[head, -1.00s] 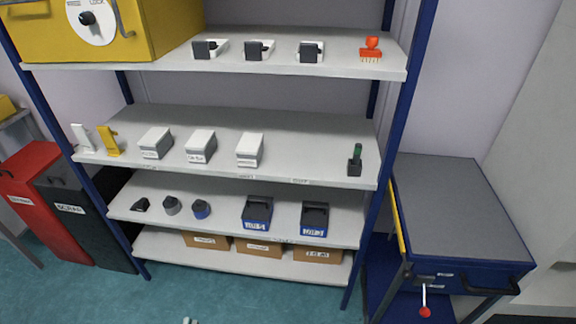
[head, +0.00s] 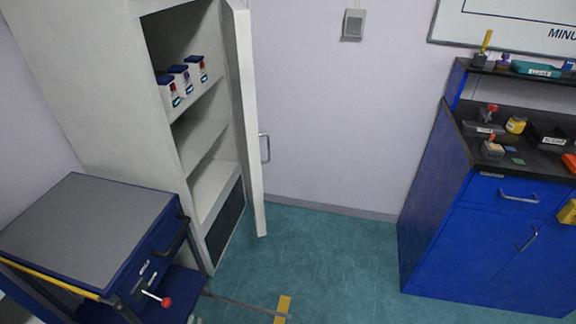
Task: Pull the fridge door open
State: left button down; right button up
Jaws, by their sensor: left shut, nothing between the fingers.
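The fridge is a tall off-white cabinet (head: 95,75) at the left of the head view. Its door (head: 248,130) stands swung open on the right side, leaving the shelves inside in sight. A grey bar handle (head: 265,148) is on the door's outer face. Three white boxes with blue lids (head: 180,85) stand on an inner shelf. Only a small grey tip of my left gripper (head: 194,320) shows at the bottom edge, shut and empty, well apart from the door. My right gripper is not in view.
A blue cart with a grey top (head: 85,225) and a red-knobbed lever (head: 165,301) stands in front of the fridge's lower left. A blue workbench (head: 475,235) with small items stands at the right. Clear teal floor (head: 340,250) lies between, with a yellow floor mark (head: 282,308).

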aim_at(236, 17)
jog(key=z, duration=0.5)
jog(key=i, duration=1)
jog(key=u, duration=0.05)
